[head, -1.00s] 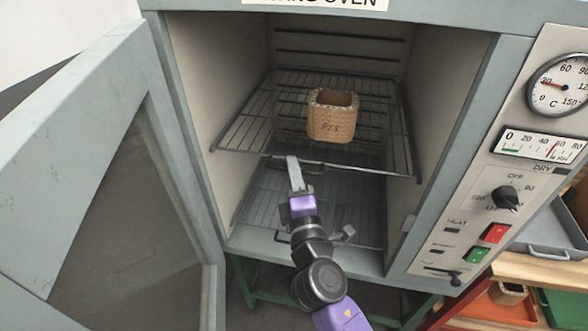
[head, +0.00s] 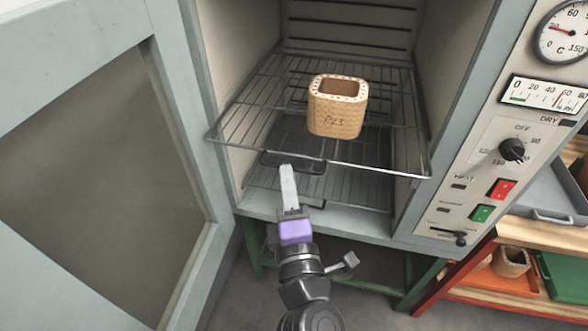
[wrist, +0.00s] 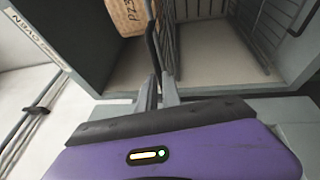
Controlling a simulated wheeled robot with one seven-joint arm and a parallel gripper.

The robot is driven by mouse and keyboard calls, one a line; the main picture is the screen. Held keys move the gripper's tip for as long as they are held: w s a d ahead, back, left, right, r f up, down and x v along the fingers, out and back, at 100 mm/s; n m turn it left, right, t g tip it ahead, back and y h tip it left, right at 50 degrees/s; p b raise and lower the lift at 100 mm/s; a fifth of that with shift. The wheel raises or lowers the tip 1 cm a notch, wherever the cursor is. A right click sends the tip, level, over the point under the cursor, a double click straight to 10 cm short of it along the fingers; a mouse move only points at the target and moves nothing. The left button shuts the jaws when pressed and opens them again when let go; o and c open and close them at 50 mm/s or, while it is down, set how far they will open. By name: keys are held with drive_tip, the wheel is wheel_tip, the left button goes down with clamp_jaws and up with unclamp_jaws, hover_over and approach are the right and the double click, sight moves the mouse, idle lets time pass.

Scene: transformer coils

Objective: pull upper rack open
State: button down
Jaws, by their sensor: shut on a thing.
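The upper rack (head: 375,170) is a wire shelf drawn partly out past the front of the oven, over the lower rack (head: 345,192). A tan, woven-looking square coil (head: 336,118) marked "PZ5" stands upright on it; part of the coil also shows at the top of the wrist view (wrist: 128,14). My gripper (head: 287,170) is at the rack's front handle (head: 312,167), left of the middle. In the wrist view my gripper (wrist: 159,90) is shut on the dark handle bar (wrist: 152,45). The exact contact is partly hidden by the fingers.
The oven door (head: 110,180) stands wide open on the left. The control panel (head: 490,170), with dials and switches, is on the right. A grey tray (head: 555,190) and a shelf with orange and green bins (head: 565,280) are at the lower right.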

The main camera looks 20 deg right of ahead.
drive_tip(key=shift+t+y, duration=0.3)
drive_tip(key=shift+s+a+r+b, duration=0.15)
drive_tip(key=shift+s+a+r, duration=0.05)
drive_tip(key=shift+s+a, duration=0.5)
drive_tip(key=shift+s+a+r+b, duration=0.2)
drive_tip(key=shift+s+a+r, duration=0.05)
drive_tip(key=shift+s+a, duration=0.4)
drive_tip(key=shift+s+a+r+b, duration=0.15)
drive_tip(key=shift+s+a+r, duration=0.05)
drive_tip(key=shift+s+a, duration=0.5)
drive_tip(key=shift+d, duration=0.1)
drive_tip(key=c, duration=1.5)
unclamp_jaws()
drive_tip(key=shift+s, duration=0.1)
drive_tip(key=shift+d+f, duration=0.1)
drive_tip(key=shift+f, duration=0.15)
drive_tip(key=shift+f, duration=0.1)
drive_tip(key=shift+b+v, duration=1.15)
drive_tip(key=shift+v, duration=2.7)
